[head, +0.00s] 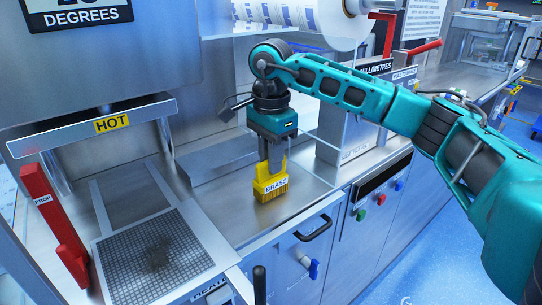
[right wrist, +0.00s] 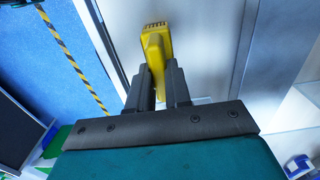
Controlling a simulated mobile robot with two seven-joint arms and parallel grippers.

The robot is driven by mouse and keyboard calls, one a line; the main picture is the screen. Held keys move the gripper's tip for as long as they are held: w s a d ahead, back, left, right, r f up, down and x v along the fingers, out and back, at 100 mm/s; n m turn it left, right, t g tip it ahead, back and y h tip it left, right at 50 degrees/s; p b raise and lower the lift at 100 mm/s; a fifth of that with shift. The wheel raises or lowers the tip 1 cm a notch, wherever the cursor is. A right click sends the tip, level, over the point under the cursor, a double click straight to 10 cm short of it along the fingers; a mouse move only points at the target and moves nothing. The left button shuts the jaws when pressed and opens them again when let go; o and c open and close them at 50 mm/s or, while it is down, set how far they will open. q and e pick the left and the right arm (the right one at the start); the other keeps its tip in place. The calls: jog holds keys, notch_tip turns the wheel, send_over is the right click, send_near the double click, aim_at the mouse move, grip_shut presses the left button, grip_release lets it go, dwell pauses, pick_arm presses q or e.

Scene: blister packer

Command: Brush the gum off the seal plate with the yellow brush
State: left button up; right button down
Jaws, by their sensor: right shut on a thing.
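The yellow brush (head: 270,186), labelled BRASS, is in my right gripper (head: 270,166), bristles pointing down. It is over the steel worktop to the right of the seal plate. I cannot tell whether the bristles touch the worktop. In the right wrist view the brush (right wrist: 156,50) sits between the two dark fingers of the gripper (right wrist: 158,75), which are shut on it. The seal plate (head: 115,272) is a dark gridded plate at the lower left. A dark brownish patch of gum (head: 158,254) lies near its middle. My left gripper is not in view.
A hood marked HOT (head: 113,124) overhangs behind the plate. A red bar marked PROP (head: 52,228) stands at the plate's left. A black handle (head: 313,229) and a blue valve knob (head: 313,269) are on the front panel. The steel top between plate and brush is clear.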

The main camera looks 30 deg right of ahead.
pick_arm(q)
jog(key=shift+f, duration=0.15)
pick_arm(e)
jog(key=shift+f, duration=0.25)
jog(key=c, duration=1)
grip_release()
pick_arm(q)
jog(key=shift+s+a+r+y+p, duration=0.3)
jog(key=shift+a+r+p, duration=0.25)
jog(key=shift+p, duration=0.5)
pick_arm(e)
notch_tip(320, 180, up, 13)
jog(key=shift+f, duration=0.1)
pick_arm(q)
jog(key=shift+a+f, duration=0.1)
